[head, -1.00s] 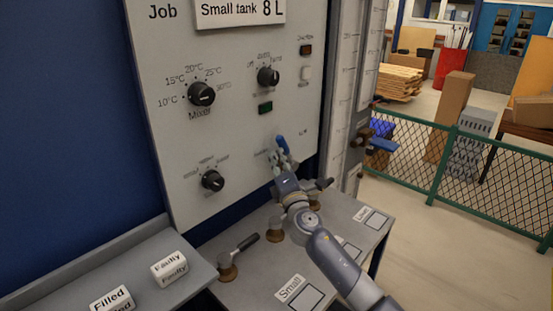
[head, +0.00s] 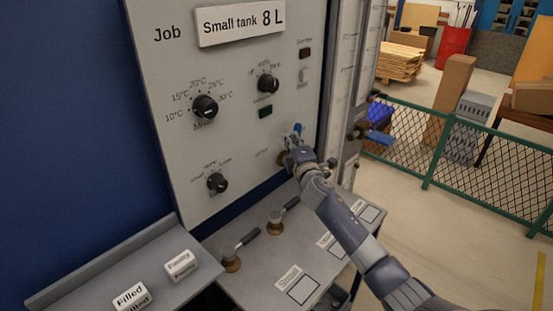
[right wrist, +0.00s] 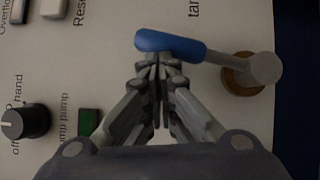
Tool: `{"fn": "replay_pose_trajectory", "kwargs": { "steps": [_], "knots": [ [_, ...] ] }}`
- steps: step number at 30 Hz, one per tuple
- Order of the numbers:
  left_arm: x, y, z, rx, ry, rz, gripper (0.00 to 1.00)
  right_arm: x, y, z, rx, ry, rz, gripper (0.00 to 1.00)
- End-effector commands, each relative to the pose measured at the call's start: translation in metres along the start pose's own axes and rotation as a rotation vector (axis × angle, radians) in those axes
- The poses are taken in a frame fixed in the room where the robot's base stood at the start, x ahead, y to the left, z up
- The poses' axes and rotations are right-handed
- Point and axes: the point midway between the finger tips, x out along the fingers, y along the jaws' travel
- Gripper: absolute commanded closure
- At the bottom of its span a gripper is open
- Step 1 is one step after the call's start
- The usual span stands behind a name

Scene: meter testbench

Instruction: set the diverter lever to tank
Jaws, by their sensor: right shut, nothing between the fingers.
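The diverter lever has a blue handle (head: 298,128) and a brass pivot on the grey panel. In the right wrist view its blue grip (right wrist: 170,42) joins a grey arm that runs to the pivot (right wrist: 238,75). The handle leans slightly toward the partly cut-off "tank" label (right wrist: 195,8). My right gripper (head: 296,142) is at the lever in the head view and hides much of it. In the wrist view the right fingers (right wrist: 158,62) are shut and empty, with their tips beside the blue grip; contact cannot be told. My left gripper is not in view.
The panel carries a mixer knob (head: 205,106), a pump knob (head: 268,84) and a lower knob (head: 217,182). Below, a grey bench (head: 255,275) bears valves with dark handles. Faulty (head: 181,265) and Filled (head: 131,296) blocks lie on the left shelf. A green fence (head: 430,165) stands right.

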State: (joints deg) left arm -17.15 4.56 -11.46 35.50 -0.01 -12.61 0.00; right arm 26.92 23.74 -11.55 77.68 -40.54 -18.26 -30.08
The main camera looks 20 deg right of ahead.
Motion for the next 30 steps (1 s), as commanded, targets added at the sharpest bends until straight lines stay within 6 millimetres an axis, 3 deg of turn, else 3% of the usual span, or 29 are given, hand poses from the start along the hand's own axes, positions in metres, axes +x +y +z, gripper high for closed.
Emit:
{"fn": "replay_pose_trajectory", "kwargs": {
  "steps": [12, 30],
  "knots": [
    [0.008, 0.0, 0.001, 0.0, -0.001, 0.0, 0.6, 0.016, -0.001, 0.023, -0.002, 0.001, 0.002, 1.0],
    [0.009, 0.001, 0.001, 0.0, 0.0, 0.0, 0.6, 0.02, -0.002, 0.029, -0.002, 0.002, 0.002, 1.0]
  ]
}}
